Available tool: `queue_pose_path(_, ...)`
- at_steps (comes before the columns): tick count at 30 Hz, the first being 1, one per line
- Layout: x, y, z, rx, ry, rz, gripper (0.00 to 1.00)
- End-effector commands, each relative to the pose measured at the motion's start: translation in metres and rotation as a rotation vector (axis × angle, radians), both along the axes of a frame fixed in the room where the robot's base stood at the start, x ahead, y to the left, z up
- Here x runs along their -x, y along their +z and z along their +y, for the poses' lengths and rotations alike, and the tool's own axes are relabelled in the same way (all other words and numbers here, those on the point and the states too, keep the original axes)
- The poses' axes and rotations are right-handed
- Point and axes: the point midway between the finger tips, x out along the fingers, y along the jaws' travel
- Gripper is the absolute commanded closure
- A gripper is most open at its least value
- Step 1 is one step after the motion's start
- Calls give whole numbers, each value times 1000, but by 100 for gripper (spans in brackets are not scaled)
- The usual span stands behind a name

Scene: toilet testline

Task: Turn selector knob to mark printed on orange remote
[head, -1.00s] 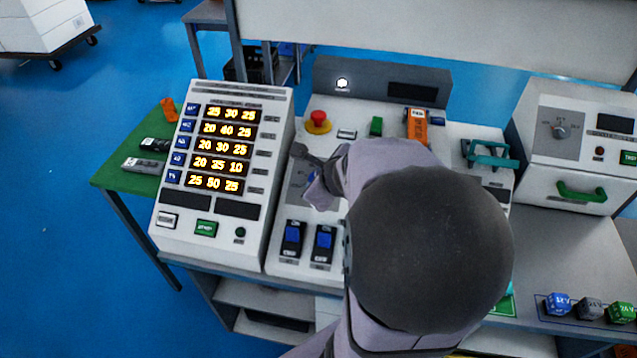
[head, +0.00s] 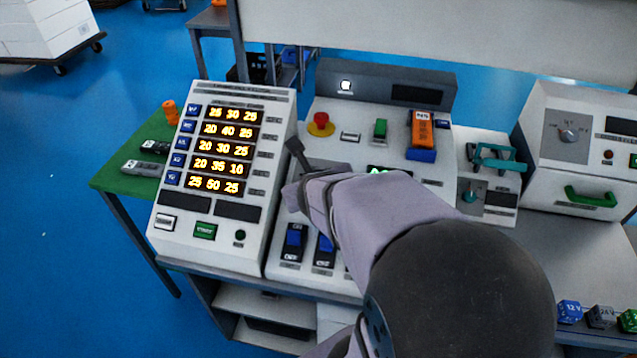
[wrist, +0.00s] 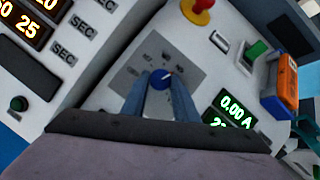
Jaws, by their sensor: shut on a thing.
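The selector knob (wrist: 160,79) is a round blue knob with a white pointer line, set on a grey dial plate (wrist: 134,68) with printed marks. In the wrist view my gripper (wrist: 159,84) is shut on the knob, one finger on each side. The pointer line slants up and right; the marks are too blurred to read. In the head view my gripper and arm hide the knob and most of its plate. The orange remote (head: 422,128) stands in a blue holder at the panel's upper right, with a small white label on top. It also shows in the wrist view (wrist: 284,80).
A red emergency button (head: 320,122) on a yellow base and a green switch (head: 380,129) are above the knob. Two blue rocker switches (head: 294,237) are below it. A panel of lit numbers (head: 222,150) stands at left.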

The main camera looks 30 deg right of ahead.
Motion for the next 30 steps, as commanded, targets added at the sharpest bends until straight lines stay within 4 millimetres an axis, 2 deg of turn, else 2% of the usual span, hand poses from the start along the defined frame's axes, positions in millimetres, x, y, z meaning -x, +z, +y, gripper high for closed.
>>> queue_pose_path(14, 0, 0, 0, -5, -20, -5, 96)
queue_pose_path(15, 0, 0, 0, -4, -19, -4, 71)
queue_pose_path(17, 0, 0, 0, -4, -19, -4, 57)
queue_pose_path(30, 0, 4, 0, -5, -17, -5, 55)
